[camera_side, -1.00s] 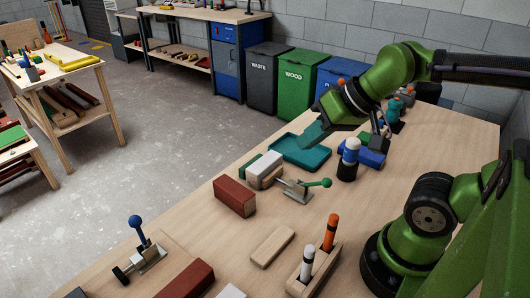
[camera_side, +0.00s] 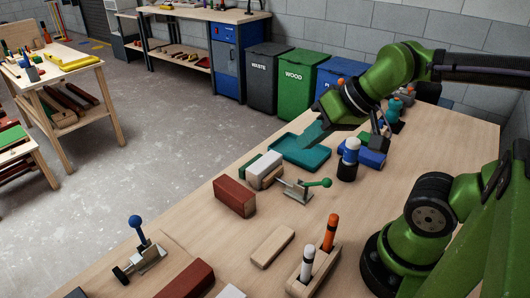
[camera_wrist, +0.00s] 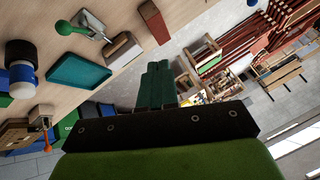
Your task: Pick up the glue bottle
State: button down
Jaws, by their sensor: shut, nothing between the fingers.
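An upright bottle (camera_side: 348,161) with a white top, a blue band and a dark base stands on the bench, right of the teal tray; it may be the glue bottle, but no label is readable. In the wrist view this bottle (camera_wrist: 22,65) is at the left edge. My gripper (camera_side: 308,140) is shut and empty, above the teal tray (camera_side: 289,155) and to the left of the bottle, apart from it. In the wrist view my gripper's teal fingers (camera_wrist: 159,66) are side by side, pointing away from the bottle.
A green-handled toggle clamp (camera_side: 304,187) and a reddish-brown block (camera_side: 234,196) lie in front of the tray. A blue item (camera_side: 374,157) lies close behind the bottle. A pen holder (camera_side: 314,264) is nearer. Bare bench lies between the bottle and the pen holder.

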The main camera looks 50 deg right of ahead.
jog(key=shift+c, duration=2.4)
grip_release()
jog(key=r+n+g+h, duration=0.1)
jog(key=n+g+h, duration=0.1)
jog(key=n+g, duration=0.45)
send_over(353, 139)
jog(key=shift+m+g, duration=0.35)
jog(key=f, duration=1)
jog(key=shift+a+f, duration=0.25)
jog(key=shift+a, duration=0.1)
jog(key=shift+s+d+f, duration=0.1)
jog(key=shift+d+f, duration=0.05)
jog(key=shift+f, duration=1.45)
jog(key=shift+d+f, duration=0.15)
jog(key=shift+f, duration=1.4)
